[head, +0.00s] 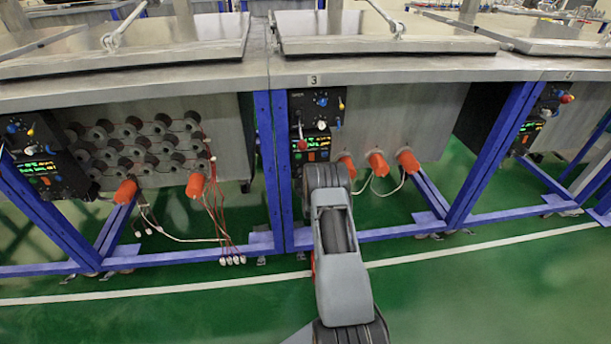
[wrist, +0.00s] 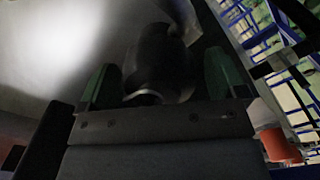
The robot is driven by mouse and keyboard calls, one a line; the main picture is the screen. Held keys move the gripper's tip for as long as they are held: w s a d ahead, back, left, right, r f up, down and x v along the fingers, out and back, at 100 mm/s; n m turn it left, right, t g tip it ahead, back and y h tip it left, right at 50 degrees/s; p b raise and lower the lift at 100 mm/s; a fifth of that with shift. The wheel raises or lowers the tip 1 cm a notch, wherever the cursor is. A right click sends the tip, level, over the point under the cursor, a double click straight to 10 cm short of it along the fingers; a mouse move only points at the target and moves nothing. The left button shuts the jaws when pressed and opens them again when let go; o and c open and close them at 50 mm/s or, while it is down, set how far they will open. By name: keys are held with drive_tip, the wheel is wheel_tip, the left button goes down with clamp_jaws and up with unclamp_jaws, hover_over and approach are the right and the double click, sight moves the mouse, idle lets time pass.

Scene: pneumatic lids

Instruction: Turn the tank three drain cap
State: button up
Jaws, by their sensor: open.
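Tank three (head: 400,108) is the grey metal tank with the number 3 on its top edge in the head view. My gripper (wrist: 160,82) shows in the wrist view with its two green-faced fingers apart. A dark, rounded, cylindrical piece (wrist: 158,58) with a pale ring at its near end shows between the fingers. It may be the drain cap, but the picture is too dark to be sure, and I cannot tell whether the fingers touch it. In the head view my arm hides the gripper and any cap there.
Orange cylinders (head: 377,162) with white cables stick out of tank three's front; one orange piece (wrist: 280,145) shows at the wrist view's lower right. A control box (head: 317,110) and blue frame posts (head: 270,165) stand close to my arm. The green floor (head: 500,275) in front is clear.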

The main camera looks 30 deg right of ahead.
drive_tip(key=shift+x, duration=0.85)
drive_tip(key=shift+c, duration=0.3)
drive_tip(key=c, duration=0.9)
drive_tip(key=shift+o, duration=0.2)
